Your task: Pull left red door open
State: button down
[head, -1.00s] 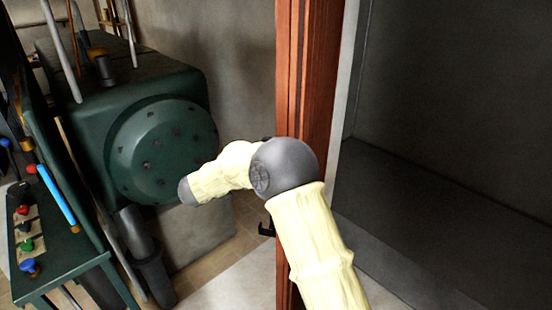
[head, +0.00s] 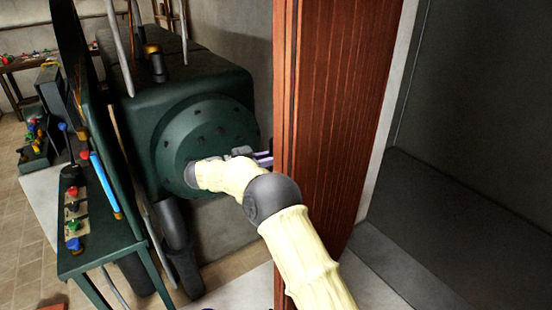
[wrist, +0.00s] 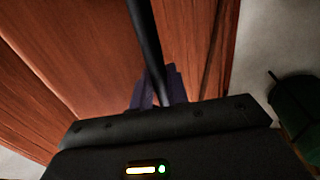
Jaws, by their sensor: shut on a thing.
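The red wooden door (head: 338,120) stands open in the middle of the head view, seen nearly along its edge, with a grey opening to its right. In the wrist view, the door's red panel (wrist: 95,50) fills the left and centre. A dark bar handle (wrist: 145,40) runs up across it. My gripper (wrist: 155,92), with purple fingers, is closed around this handle. In the head view my gripper (head: 262,157) is on the left side of the door, partly hidden by the door edge; the handle is hidden there.
A dark green machine (head: 150,95) with a round bolted cover stands close left of my gripper and arm. A green bench (head: 90,245) with coloured knobs is at the left. The grey recess (head: 470,190) right of the door looks empty.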

jog(key=shift+w+d+r, duration=0.15)
jog(key=shift+r, duration=0.15)
jog(key=c, duration=1.5)
grip_release()
jog(key=shift+d, duration=0.1)
jog(key=shift+c, duration=0.2)
jog(key=shift+o, duration=0.5)
jog(key=shift+w+d+f, duration=0.1)
jog(key=shift+f, duration=0.05)
jog(key=b+v, duration=0.3)
jog(key=v, duration=1.4)
jog(key=shift+a, duration=0.4)
jog(key=shift+f, duration=0.1)
